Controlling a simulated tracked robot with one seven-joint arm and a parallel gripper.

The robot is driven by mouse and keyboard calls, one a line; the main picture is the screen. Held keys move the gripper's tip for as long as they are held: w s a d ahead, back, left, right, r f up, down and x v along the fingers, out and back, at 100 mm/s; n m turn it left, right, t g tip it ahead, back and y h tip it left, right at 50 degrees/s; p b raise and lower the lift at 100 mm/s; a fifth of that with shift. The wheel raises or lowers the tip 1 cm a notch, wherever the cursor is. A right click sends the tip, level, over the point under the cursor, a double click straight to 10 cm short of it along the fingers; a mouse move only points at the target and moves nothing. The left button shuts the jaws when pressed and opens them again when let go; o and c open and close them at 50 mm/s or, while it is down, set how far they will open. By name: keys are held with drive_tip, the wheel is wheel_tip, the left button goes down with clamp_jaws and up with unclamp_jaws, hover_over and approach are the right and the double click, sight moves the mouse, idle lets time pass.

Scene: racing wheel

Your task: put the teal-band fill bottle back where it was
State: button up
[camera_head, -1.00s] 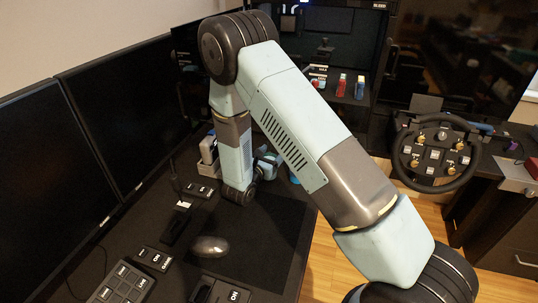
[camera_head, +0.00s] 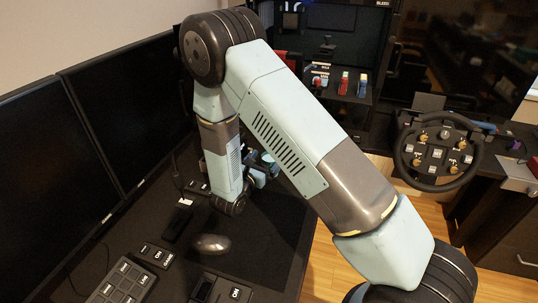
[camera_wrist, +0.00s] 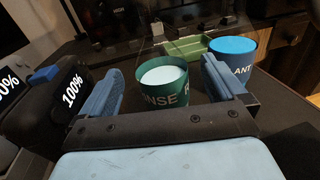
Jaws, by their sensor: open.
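A round teal-green container (camera_wrist: 168,88) with a pale top and white lettering reading "NSE" stands upright in the wrist view; I take it for the teal-band fill bottle. My gripper (camera_wrist: 160,90) is open, with one blue finger to the left of the container and one to the right. It is not clear whether the fingers touch it; no grip shows. In the head view my gripper (camera_head: 262,168) is mostly hidden behind my own arm, low over the black desk.
A blue container (camera_wrist: 233,60) marked "ANT" stands close to the right finger. A black object (camera_wrist: 65,95) labelled "100%" is close to the left finger. A green tray-like thing (camera_wrist: 187,47) lies behind. Monitors (camera_head: 120,110) line the left; a mouse (camera_head: 211,243) lies on the desk.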

drive_tip(key=v, duration=0.6)
drive_tip(key=s+d+r+m+g+h, duration=0.1)
drive_tip(key=s+d+r+m+g, duration=0.2)
drive_tip(key=d+r+m+g, duration=0.6)
drive_tip(key=s+d+r+m+g+h, duration=0.1)
drive_tip(key=s+d+r+m+g, duration=0.25)
drive_tip(key=d+r+m, duration=0.6)
drive_tip(key=s+d+r+m+t+y, duration=0.1)
drive_tip(key=s+d+r+m+y, duration=0.2)
drive_tip(key=s+r+m+y, duration=0.2)
drive_tip(key=s+d+r+m+t+y, duration=0.1)
drive_tip(key=s+d+r+m+y, duration=0.3)
drive_tip(key=s+r, duration=0.7)
drive_tip(key=shift+s+d+m+t+y, duration=0.3)
drive_tip(key=shift+s+m+y, duration=0.35)
drive_tip(key=shift+m+y, duration=0.5)
